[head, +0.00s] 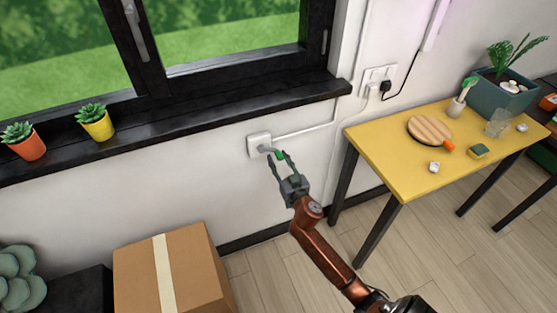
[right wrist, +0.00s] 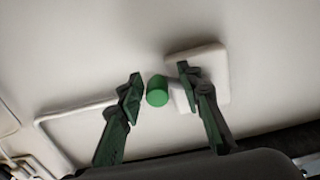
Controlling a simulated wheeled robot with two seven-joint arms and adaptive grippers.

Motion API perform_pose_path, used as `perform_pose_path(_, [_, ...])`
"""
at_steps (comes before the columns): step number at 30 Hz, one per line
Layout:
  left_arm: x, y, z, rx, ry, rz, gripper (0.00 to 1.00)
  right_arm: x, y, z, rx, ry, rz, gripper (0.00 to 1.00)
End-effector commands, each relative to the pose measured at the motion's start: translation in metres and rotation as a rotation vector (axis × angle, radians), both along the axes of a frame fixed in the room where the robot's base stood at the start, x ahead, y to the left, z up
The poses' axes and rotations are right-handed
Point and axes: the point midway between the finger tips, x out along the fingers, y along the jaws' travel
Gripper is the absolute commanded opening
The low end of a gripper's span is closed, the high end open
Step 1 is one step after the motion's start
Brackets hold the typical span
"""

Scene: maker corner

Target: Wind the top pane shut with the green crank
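The crank's white box (head: 258,141) is on the wall below the window sill, with a pale arm ending in a green knob (head: 279,154). My right gripper (head: 277,157) is at the knob. In the right wrist view the gripper (right wrist: 160,72) is open, its dark green fingers on either side of the green knob (right wrist: 157,91). Slim gaps show beside the knob; I cannot tell how deep it sits between the fingers. The white box (right wrist: 210,70) is partly behind the right finger. The top pane is out of view; only the lower window shows. My left gripper is not in view.
A black window sill (head: 210,116) runs above the crank, with succulents in a yellow pot (head: 99,127) and an orange pot (head: 29,147). A yellow table (head: 385,157) stands to the right. A cardboard box (head: 200,265) is below left. Floor between them is clear.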

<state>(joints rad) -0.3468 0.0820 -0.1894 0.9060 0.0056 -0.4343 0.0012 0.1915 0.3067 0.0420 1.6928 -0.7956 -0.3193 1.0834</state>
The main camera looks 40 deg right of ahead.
Motion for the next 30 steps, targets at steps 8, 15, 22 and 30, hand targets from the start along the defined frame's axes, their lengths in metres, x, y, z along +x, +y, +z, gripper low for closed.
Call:
perform_pose_path(8, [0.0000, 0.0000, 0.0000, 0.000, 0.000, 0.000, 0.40, -0.0001, 0.0008, -0.0002, 0.000, 0.000, 0.002, 0.13])
perform_pose_path(15, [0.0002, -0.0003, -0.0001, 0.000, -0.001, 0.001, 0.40, 0.0008, 0.0036, 0.0003, 0.000, -0.002, 0.007, 0.00])
perform_pose_path(22, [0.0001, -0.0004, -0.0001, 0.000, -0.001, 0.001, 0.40, 0.0015, 0.0058, 0.0010, -0.001, -0.003, 0.011, 0.00])
perform_pose_path(30, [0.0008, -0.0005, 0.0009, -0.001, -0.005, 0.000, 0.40, 0.0018, 0.0071, 0.0030, -0.010, -0.003, 0.014, 0.00])
